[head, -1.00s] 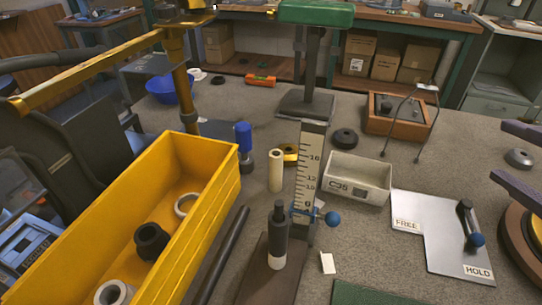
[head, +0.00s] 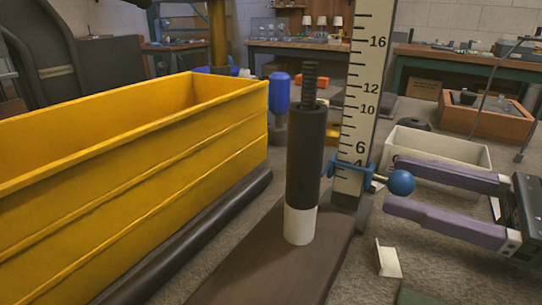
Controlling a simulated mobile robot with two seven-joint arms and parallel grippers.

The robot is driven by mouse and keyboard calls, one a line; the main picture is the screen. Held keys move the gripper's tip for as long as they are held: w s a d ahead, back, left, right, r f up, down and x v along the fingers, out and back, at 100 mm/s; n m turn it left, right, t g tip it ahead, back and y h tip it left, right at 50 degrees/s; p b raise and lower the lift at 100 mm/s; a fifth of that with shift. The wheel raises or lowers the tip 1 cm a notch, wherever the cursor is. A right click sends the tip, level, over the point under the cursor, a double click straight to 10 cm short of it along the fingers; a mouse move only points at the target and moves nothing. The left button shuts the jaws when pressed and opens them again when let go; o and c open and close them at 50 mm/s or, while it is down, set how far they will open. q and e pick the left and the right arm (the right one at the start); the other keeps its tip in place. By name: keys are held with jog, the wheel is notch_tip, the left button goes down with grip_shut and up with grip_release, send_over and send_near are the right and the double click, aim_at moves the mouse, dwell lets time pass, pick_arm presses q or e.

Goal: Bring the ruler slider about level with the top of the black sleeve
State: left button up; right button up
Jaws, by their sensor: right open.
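The ruler (head: 357,110) stands upright behind and right of the black sleeve (head: 306,155). The sleeve sits upright above a white lower section (head: 300,224), and a dark threaded rod (head: 309,82) rises from its top. The blue ruler slider (head: 345,168) is near the 4 mark, in the picture well below the sleeve's top. Its round blue knob (head: 402,182) sticks out to the right. My right gripper (head: 393,183) is open, its purple fingers coming from the right, one above and one below the knob. I cannot tell whether they touch it. My left gripper is out of view.
A long yellow bin (head: 130,165) fills the left, with a dark rod (head: 190,235) beside it. A blue-topped post (head: 279,95) stands behind the sleeve. A pale box (head: 436,146) is behind my right fingers.

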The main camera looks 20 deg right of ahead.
aim_at(373, 176)
jog(key=x, duration=0.6)
jog(key=shift+w+a, duration=0.25)
jog(key=shift+w, duration=0.1)
jog(key=shift+c, duration=0.2)
grip_shut()
dwell(0.8)
